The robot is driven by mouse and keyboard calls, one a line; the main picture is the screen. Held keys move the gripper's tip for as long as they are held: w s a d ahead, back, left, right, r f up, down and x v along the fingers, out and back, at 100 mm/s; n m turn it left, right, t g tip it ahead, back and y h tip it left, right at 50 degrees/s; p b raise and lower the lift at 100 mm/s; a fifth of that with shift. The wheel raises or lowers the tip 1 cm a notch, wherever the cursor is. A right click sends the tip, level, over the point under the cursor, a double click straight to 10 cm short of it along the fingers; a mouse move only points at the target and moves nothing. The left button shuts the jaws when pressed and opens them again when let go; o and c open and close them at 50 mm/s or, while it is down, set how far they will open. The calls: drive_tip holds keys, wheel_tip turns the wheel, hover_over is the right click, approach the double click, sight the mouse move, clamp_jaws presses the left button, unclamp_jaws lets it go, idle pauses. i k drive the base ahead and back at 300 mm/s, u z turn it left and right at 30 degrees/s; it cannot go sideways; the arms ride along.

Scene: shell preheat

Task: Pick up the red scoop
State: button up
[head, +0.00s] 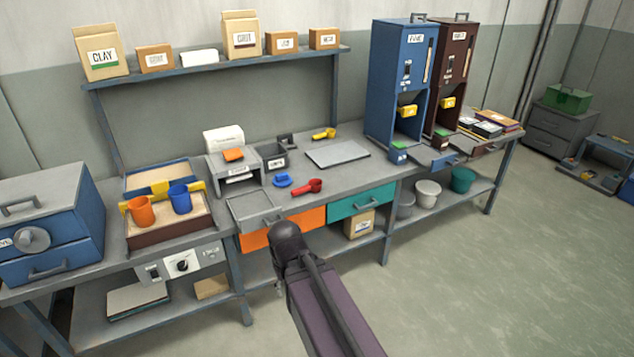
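The red scoop (307,188) lies on the grey workbench top, near its front edge and above the gap between the orange and teal drawers. Its bowl is at the right end and its handle points left. My arm reaches up from the bottom of the head view, and its dark rounded joint is in front of the bench, below and left of the scoop. My gripper's fingers cannot be made out. Nothing visible touches the scoop.
A blue item (282,181) lies just left of the scoop, and a yellow scoop (325,134) lies farther back. A grey board (337,153) is behind the red scoop. A shallow grey tray (253,205) is to the left. Bare bench top lies right of the scoop.

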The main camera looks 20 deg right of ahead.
sight(307, 189)
drive_tip(key=z, duration=0.35)
drive_tip(key=i, duration=1.05)
drive_tip(key=z, duration=0.1)
